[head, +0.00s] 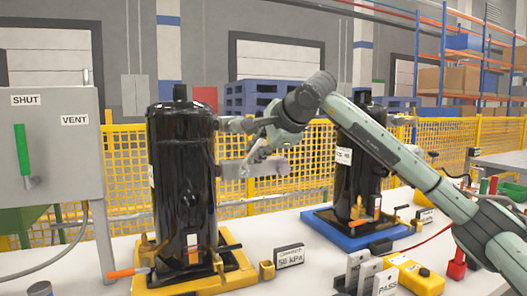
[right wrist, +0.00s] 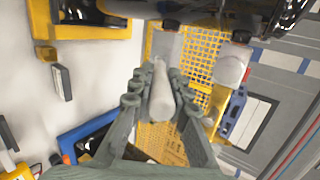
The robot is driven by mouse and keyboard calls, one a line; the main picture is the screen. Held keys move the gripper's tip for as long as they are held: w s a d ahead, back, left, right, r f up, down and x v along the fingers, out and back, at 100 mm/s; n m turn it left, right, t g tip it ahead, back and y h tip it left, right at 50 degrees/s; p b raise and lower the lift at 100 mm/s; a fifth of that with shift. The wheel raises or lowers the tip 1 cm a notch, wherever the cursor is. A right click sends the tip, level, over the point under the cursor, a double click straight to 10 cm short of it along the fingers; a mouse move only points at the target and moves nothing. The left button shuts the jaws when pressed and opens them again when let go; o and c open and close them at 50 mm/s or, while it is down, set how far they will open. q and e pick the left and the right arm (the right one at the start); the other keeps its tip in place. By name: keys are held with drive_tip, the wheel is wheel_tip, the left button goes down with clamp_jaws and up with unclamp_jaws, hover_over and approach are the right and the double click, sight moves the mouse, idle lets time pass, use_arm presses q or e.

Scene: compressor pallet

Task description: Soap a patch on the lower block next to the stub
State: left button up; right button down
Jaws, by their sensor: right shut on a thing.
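The near black compressor (head: 182,185) stands upright on a yellow base. Two stubs project from its right side. The lower grey block (head: 270,168) is at mid height, and the upper stub (head: 236,125) is above it. Both show in the right wrist view, the lower block (right wrist: 166,47) and the round-ended upper stub (right wrist: 230,69). My right gripper (head: 257,153) is at the lower block. It is shut on a pale, bottle-shaped thing (right wrist: 162,98), whose narrow tip overlaps the lower block in the wrist view; contact cannot be told. No soap patch is distinguishable. My left gripper is out of view.
A second black compressor (head: 360,165) stands on a blue base (head: 345,236). A "50 kPa" display (head: 289,257), PASS plates (head: 385,281) and a yellow box (head: 416,276) are on the white table. A grey SHUT/VENT cabinet (head: 60,150) is at left. A yellow fence (head: 265,175) runs behind.

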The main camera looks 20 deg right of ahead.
drive_tip(key=a, duration=0.3)
drive_tip(key=shift+a, duration=0.3)
drive_tip(key=shift+s, duration=0.1)
drive_tip(key=shift+s+d+b, duration=0.1)
drive_tip(key=shift+s+b, duration=1.15)
drive_tip(key=shift+s, duration=1.7)
